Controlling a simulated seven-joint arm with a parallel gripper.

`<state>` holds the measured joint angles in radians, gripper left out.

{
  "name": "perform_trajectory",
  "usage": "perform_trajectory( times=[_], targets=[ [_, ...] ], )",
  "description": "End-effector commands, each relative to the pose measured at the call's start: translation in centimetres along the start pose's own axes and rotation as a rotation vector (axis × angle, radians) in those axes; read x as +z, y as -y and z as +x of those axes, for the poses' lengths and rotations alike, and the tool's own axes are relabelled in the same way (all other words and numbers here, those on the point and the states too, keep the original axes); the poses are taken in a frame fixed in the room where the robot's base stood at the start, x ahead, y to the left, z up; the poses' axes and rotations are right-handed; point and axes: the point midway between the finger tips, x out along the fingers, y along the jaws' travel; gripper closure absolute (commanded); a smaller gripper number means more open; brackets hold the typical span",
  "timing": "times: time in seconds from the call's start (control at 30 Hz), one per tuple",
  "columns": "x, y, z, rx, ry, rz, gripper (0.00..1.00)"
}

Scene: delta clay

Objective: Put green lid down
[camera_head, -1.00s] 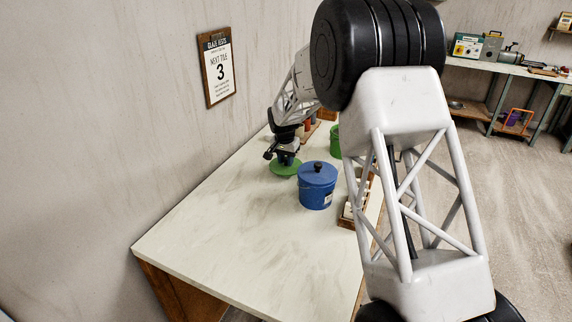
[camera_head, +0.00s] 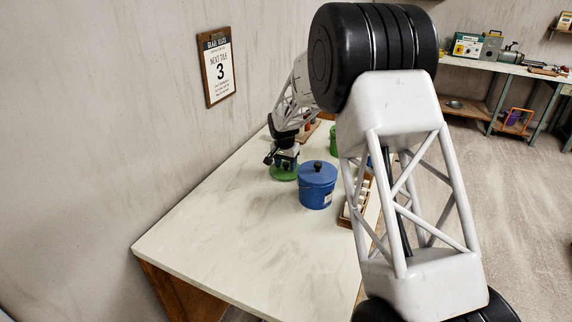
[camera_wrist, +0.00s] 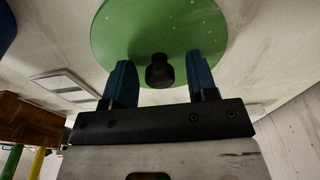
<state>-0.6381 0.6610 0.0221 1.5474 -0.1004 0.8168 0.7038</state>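The green lid (camera_head: 284,174) is a flat disc at the table's left side, left of the blue lidded bucket (camera_head: 317,188). It looks flat on the tabletop, though exact contact is hard to tell. In the wrist view the green lid (camera_wrist: 150,28) fills the top, with its black knob (camera_wrist: 159,72) between my two blue fingers. My gripper (camera_wrist: 160,82) is open, with a gap on each side of the knob. In the head view my gripper (camera_head: 283,160) is just above the lid and hides part of it.
A green bucket (camera_head: 334,139) stands farther back, partly behind my arm. A wooden rack (camera_head: 347,216) with pale items is right of the blue bucket. The near part of the table (camera_head: 225,235) is clear. The wall is close on the left.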

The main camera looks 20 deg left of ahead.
Motion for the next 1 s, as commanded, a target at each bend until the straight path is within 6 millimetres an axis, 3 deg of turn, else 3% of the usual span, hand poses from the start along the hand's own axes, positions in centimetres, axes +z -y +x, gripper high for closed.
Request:
perform_trajectory(
  times=[0.27, 0.47, 1.0],
  targets=[
    [-0.1, 0.0, -0.4, 0.000, 0.000, 0.000, 0.47],
    [-0.1, 0.0, -1.9, -0.001, -0.002, 0.000, 0.47],
    [-0.1, 0.0, -9.8, -0.001, -0.001, 0.000, 0.47]
  ],
)
